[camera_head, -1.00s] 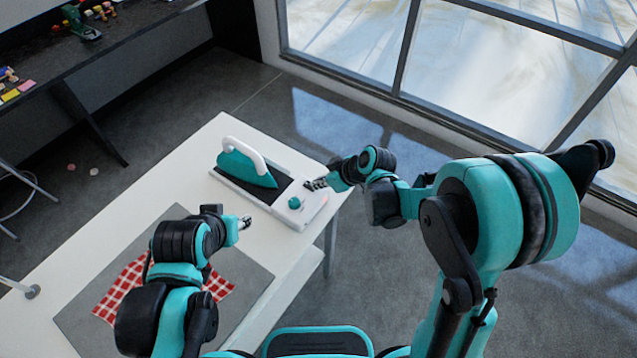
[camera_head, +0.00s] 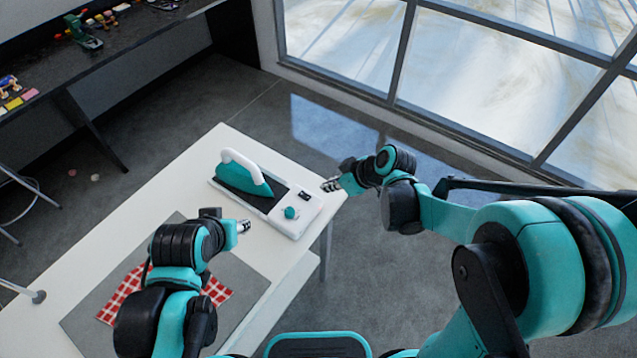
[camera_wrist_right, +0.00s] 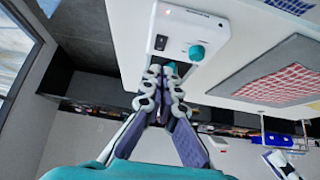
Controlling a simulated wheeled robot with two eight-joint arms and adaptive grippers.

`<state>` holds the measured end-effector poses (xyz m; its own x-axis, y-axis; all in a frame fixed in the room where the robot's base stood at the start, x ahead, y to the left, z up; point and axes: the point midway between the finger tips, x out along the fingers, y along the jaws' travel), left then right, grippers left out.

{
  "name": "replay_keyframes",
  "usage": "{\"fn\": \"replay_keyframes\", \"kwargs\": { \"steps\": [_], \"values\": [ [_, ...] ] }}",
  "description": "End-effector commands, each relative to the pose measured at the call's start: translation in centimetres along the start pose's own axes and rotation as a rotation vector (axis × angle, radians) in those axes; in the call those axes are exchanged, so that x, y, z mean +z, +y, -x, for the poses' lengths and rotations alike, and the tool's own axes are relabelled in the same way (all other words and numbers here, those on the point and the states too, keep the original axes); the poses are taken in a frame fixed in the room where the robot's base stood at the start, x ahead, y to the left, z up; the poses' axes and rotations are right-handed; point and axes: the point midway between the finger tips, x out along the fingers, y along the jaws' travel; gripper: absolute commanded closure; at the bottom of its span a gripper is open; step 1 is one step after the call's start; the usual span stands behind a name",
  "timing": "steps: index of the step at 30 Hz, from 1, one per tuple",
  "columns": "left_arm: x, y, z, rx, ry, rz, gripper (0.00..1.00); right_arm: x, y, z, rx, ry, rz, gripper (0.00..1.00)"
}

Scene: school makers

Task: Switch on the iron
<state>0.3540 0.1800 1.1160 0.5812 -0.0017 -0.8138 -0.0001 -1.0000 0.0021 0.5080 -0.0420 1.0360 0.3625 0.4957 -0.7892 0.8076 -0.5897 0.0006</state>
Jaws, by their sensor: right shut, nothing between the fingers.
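The teal iron (camera_head: 240,178) with a white handle rests on the dark pad of its white station (camera_head: 311,211) on the table. The station has a teal knob (camera_head: 291,212) and a small dark switch (camera_head: 304,196). In the right wrist view the switch (camera_wrist_right: 162,43) and knob (camera_wrist_right: 197,53) show, with a small reddish spot near the panel's far edge. My right gripper (camera_head: 331,185) is shut and empty beside the station's right end, apart from the switch. My left gripper (camera_head: 243,226) is over the table near the grey mat; its finger opening is unclear.
A red checked cloth (camera_head: 216,291) lies on the grey mat (camera_head: 255,285), partly hidden by my left arm. A dark workbench (camera_head: 120,45) with small items stands at the upper left. Floor beside the windows is clear.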

Motion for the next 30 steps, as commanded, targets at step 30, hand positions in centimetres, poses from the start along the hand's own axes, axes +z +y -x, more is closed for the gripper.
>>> {"fn": "replay_keyframes", "kwargs": {
  "steps": [30],
  "values": [
    [-0.1, 0.0, 0.1, 0.0, 0.0, 0.0, 0.6, 1.5, -0.3, 3.9, 0.026, -0.018, -0.046, 1.0]
  ]
}}
